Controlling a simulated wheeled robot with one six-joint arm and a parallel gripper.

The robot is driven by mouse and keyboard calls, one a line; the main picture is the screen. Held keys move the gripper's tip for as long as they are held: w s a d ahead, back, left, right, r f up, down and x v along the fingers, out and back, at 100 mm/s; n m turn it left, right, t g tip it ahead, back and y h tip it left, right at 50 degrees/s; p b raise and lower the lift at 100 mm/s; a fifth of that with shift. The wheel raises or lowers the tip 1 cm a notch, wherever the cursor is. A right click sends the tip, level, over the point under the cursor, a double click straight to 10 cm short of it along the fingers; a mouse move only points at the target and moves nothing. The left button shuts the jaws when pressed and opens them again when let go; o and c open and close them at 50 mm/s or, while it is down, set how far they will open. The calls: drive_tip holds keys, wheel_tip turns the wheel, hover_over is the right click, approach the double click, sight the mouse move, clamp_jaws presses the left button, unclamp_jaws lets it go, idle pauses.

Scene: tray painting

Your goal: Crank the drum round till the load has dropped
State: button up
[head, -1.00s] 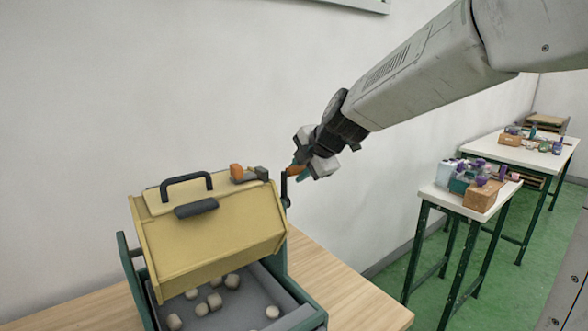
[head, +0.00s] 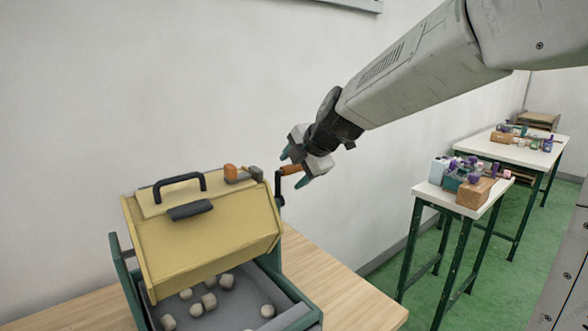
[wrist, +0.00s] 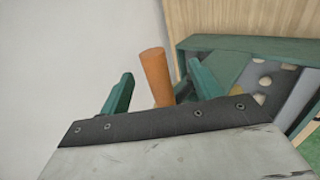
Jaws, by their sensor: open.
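The yellow drum (head: 205,240) hangs tilted in its green frame (head: 121,272), with a black handle and a dark latch on its upper side. Several pale round pieces (head: 209,301), the load, lie in the grey tray (head: 290,296) below it. The crank's orange grip (head: 291,169) sticks out at the drum's right side on a dark arm. My gripper (head: 292,168) is open at this grip. In the wrist view the orange grip (wrist: 155,76) stands between the two green fingers (wrist: 158,90), with a gap on each side. Whether anything is left inside the drum is hidden.
The device stands on a wooden table (head: 350,296) against a white wall. Bare table lies to its right. Farther right, a white-topped bench (head: 440,194) holds bottles and a wooden block, with another bench (head: 510,150) behind.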

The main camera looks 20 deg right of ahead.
drive_tip(key=v, duration=0.8)
idle(0.5)
drive_tip(key=s+f+m+g+h, duration=0.1)
drive_tip(key=s+f+m+g, duration=0.1)
drive_tip(key=s+m, duration=0.5)
drive_tip(key=s+f+m+g+h, duration=0.1)
drive_tip(key=s+f+m, duration=0.4)
drive_tip(key=s, duration=0.8)
drive_tip(key=s+d+f+m+g, duration=0.1)
drive_tip(key=s+f+m+g, duration=0.3)
drive_tip(key=s+m, duration=0.5)
drive_tip(key=shift+s+f+m+h, duration=0.3)
drive_tip(key=shift+s+h, duration=0.1)
drive_tip(key=shift+s, duration=0.35)
